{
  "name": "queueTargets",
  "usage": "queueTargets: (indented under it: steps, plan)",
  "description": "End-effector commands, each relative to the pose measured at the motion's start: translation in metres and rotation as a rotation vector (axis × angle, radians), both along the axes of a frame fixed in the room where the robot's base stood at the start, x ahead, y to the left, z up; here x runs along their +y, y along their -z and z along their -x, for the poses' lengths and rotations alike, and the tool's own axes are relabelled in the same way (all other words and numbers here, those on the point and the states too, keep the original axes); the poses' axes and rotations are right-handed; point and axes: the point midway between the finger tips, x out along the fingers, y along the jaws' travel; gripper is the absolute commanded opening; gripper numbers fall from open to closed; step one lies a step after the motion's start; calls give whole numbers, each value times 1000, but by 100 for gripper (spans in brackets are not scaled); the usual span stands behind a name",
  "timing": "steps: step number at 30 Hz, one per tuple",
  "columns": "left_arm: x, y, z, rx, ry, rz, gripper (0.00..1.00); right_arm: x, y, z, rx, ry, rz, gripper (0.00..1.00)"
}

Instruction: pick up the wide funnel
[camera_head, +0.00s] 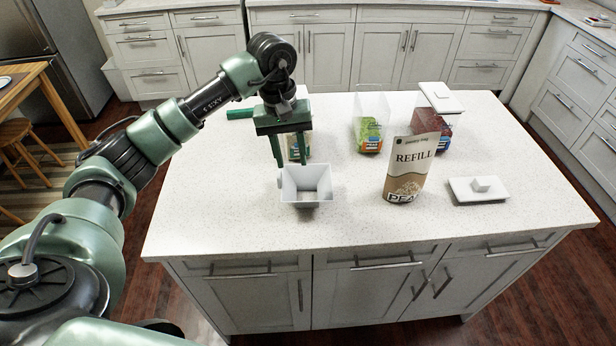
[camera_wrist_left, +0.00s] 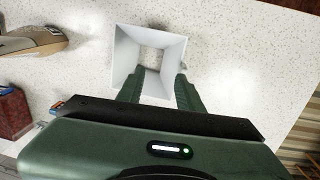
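The wide funnel (camera_head: 318,198) is a white, square, open-topped piece with sloping walls. It stands on the white counter near the front, left of centre. In the left wrist view the funnel (camera_wrist_left: 122,52) shows from above, with a square opening at its bottom. My left gripper (camera_head: 289,164) points down at the funnel's back-left side. Its two green fingers are apart, and nothing is seen held between them. In the left wrist view the fingertips (camera_wrist_left: 159,73) overlap the funnel's near side; whether they touch it I cannot tell. My right gripper is in neither view.
A tan and white refill pouch (camera_head: 405,172) stands right of the funnel. A white lid with a knob (camera_head: 479,190) lies farther right. Behind are a clear container with a green packet (camera_head: 369,136) and a dark red container (camera_head: 430,125) with a white lid. The counter's front is clear.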

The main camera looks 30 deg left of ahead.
Motion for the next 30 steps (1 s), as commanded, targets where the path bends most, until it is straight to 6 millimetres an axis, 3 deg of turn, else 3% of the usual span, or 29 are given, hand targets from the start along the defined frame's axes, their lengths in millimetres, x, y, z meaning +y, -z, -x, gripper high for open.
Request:
queueTargets:
  steps: [2, 5, 14, 21, 30]
  plan:
    - [23, -9, 2, 14, 14, -76, 36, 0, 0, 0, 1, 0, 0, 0]
    - [33, -8, 5, 29, 21, -112, 36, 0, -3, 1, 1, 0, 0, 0]
    - [31, 22, 8, 32, 23, -109, 36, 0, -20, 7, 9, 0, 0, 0]
    - [30, 57, 11, 31, 23, -107, 36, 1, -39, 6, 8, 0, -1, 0]
    - [30, 66, 11, 27, 22, -109, 36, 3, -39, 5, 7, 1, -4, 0]
